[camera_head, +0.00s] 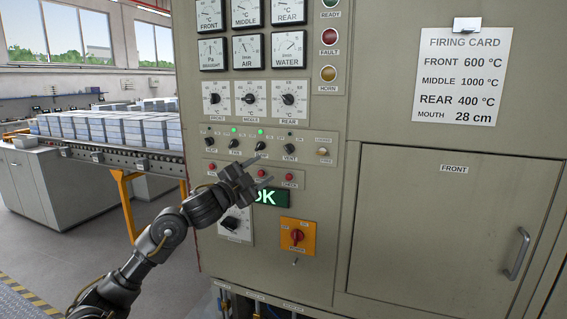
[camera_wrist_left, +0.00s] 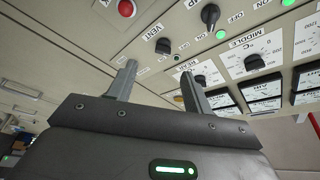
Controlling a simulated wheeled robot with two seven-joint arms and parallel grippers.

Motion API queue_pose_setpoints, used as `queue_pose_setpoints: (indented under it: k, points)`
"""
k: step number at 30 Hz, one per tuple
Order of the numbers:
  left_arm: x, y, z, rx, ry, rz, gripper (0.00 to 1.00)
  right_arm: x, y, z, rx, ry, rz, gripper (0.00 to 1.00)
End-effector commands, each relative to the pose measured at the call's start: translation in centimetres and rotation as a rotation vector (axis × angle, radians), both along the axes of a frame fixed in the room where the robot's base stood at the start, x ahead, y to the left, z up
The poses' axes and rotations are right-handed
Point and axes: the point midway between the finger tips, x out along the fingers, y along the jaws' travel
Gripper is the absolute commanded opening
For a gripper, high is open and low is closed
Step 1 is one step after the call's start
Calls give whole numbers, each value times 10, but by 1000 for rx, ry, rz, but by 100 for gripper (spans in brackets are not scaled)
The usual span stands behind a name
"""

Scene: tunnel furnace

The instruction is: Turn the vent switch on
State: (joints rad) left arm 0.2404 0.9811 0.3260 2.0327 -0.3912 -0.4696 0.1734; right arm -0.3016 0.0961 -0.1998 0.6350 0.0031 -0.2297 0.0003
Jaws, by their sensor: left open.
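The vent switch (camera_head: 290,149) is a black knob at the right end of a row of similar knobs on the furnace's control panel. The small lamp (camera_head: 290,135) above it is dark. In the left wrist view the vent knob (camera_wrist_left: 163,46) shows beyond the gap between my fingertips, beside its VENT label. My left gripper (camera_head: 261,171) is open and empty, below and left of the vent switch in the head view, and appears apart from it. The gripper partly covers the panel below the knobs. My right gripper is in neither view.
Neighbouring knobs, such as the third switch (camera_head: 261,146), sit close by; two green lamps (camera_head: 234,130) are lit. Red buttons (camera_head: 289,177), a green display (camera_head: 271,198) and an orange switch (camera_head: 297,236) lie below. A furnace door (camera_head: 450,225) is at right.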

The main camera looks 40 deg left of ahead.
Motion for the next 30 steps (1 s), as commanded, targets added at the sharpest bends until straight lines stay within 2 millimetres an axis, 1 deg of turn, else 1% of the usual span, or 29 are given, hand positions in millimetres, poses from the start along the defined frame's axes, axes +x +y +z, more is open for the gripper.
queue_pose_setpoints:
  k: [2,5,10,14,21,24,27,30]
  points:
    - [-5,-5,9,20,-16,-6,51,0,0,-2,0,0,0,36]
    - [-6,-6,13,25,-21,-7,51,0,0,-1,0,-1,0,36]
    - [4,-5,17,20,-22,-6,51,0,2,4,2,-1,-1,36]
    - [23,-5,23,19,-23,-7,51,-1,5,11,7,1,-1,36]
    - [67,-4,32,16,-22,-7,51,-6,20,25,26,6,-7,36]
    - [82,-4,35,17,-21,-7,51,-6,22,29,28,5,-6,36]
    - [92,-4,36,19,-20,-7,51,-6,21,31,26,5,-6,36]
    - [98,-5,36,21,-20,-8,51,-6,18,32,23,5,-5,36]
